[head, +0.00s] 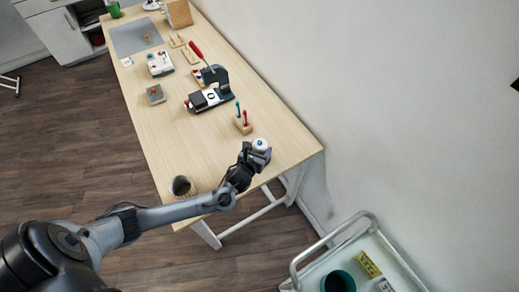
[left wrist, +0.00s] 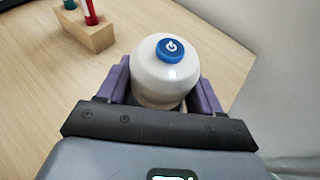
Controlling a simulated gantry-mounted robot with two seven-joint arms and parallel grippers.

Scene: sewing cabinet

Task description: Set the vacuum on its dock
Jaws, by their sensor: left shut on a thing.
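The vacuum appears to be a small white rounded body with a blue power button on top. In the head view the vacuum (head: 260,145) is at the near right end of the wooden table. My left gripper (head: 256,155) is shut around it. In the left wrist view the vacuum (left wrist: 165,75) sits upright between the purple fingers of my left gripper (left wrist: 163,90). Its lower part is hidden by the gripper, so I cannot tell whether it touches the table. I cannot pick out the dock with certainty. My right gripper is not in view.
A wooden block (head: 243,126) with red and teal tools stands just behind the vacuum, also in the left wrist view (left wrist: 90,38). A black device (head: 210,97) is farther back. A dark cup (head: 181,186) stands at the near left edge. The table (head: 190,150) is clear between.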

